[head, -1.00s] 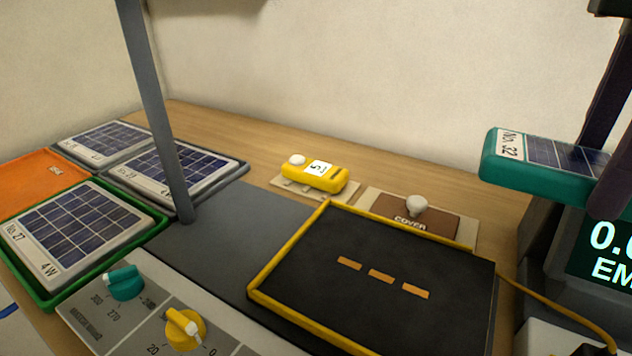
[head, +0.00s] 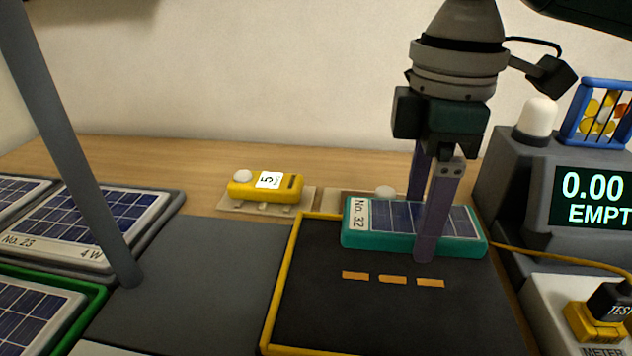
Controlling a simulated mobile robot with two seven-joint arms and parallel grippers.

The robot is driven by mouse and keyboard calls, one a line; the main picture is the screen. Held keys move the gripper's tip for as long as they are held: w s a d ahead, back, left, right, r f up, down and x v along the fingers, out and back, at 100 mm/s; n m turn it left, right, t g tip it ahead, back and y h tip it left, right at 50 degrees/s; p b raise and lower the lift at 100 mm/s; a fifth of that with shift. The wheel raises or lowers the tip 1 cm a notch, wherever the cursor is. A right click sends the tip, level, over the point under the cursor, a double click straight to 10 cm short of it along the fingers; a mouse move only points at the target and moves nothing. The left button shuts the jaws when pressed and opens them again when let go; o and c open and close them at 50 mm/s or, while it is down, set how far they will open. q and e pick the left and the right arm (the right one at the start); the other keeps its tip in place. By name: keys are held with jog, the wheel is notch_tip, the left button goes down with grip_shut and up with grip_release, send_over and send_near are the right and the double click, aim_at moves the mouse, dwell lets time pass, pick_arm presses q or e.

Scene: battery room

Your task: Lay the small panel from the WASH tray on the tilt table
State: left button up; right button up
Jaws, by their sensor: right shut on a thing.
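The small panel (head: 385,217) has a teal frame, blue cells and a label reading No. 32. My right gripper (head: 424,225) is shut on it, one finger in front and one behind. The panel is over the far part of the tilt table (head: 390,320), a black surface with a yellow rim and several orange dashes. I cannot tell whether the panel touches the surface. The WASH tray cannot be made out by name. My left gripper is not in view.
A yellow device (head: 265,186) marked 5 stands behind the table's left corner. A white knob (head: 386,192) shows behind the panel. A meter display (head: 596,197) reads 0.00 EMPTY at right. Other panels (head: 75,225) lie in trays at left. A grey post (head: 70,150) rises there.

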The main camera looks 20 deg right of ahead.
aim_at(417, 217)
notch_tip(417, 217, down, 7)
jog(key=shift+w+f+b, duration=0.1)
jog(key=shift+f+b, duration=0.1)
jog(key=shift+b, duration=0.3)
jog(key=shift+f, duration=0.15)
jog(key=o, duration=1.4)
notch_tip(417, 217, up, 11)
jog(key=shift+r+p, duration=0.15)
jog(key=shift+p, duration=0.8)
jog(key=shift+r, duration=0.55)
jog(key=shift+a+f, duration=0.1)
jog(key=shift+a, duration=0.05)
